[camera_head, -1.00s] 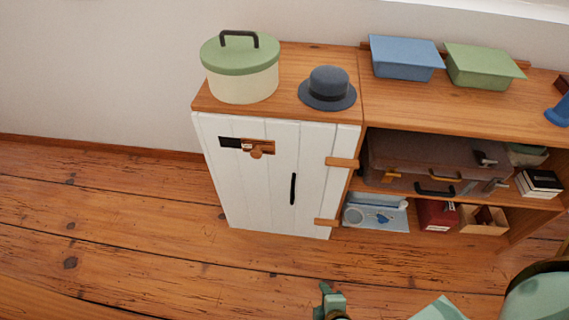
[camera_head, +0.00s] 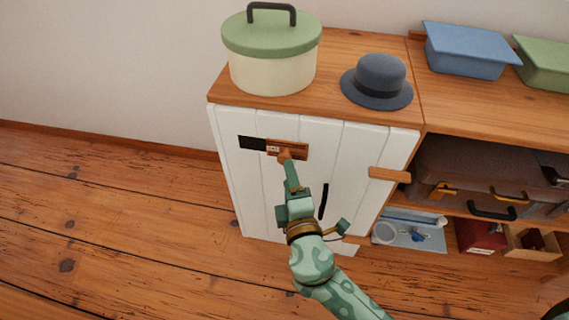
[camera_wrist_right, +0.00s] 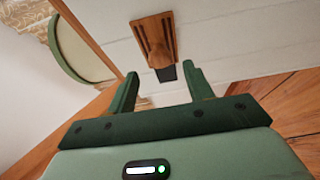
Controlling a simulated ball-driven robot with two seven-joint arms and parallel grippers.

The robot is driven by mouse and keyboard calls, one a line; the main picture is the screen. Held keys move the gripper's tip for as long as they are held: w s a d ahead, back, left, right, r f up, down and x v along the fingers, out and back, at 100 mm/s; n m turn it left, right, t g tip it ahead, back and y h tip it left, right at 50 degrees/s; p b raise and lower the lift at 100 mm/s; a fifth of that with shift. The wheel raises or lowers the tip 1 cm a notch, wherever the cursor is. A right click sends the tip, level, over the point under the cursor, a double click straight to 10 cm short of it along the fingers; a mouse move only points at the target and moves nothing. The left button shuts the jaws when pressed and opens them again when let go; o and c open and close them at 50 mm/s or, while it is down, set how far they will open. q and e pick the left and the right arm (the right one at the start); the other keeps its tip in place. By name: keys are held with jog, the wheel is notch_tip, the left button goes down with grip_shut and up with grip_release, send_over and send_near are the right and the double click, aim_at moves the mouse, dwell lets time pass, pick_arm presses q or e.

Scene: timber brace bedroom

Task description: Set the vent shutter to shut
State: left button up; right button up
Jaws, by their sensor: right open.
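The vent shutter (camera_head: 296,147) is a small brown wooden slide with a knob, high on the white cabinet door (camera_head: 235,195). A dark vent opening (camera_head: 251,143) shows uncovered to its left. In the right wrist view the shutter (camera_wrist_right: 155,36) lies beyond the fingertips, with a dark patch (camera_wrist_right: 166,73) at its near end. My right gripper (camera_head: 290,168) is in front of the door, just below the knob and partly covering it. In the wrist view the gripper (camera_wrist_right: 158,84) is open with nothing between its fingers; contact with the knob cannot be told. My left gripper is out of view.
A black door handle (camera_head: 323,202) is just right of my right gripper. On the cabinet top stand a green-lidded pot (camera_head: 272,65) and a blue hat (camera_head: 377,80). Shelves with a suitcase (camera_head: 475,170) and boxes adjoin on the right. The floor at left is clear.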

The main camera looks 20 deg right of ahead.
aim_at(282, 162)
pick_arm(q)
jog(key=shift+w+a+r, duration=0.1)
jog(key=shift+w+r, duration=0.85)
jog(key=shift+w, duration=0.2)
pick_arm(e)
jog(key=shift+x, duration=2.4)
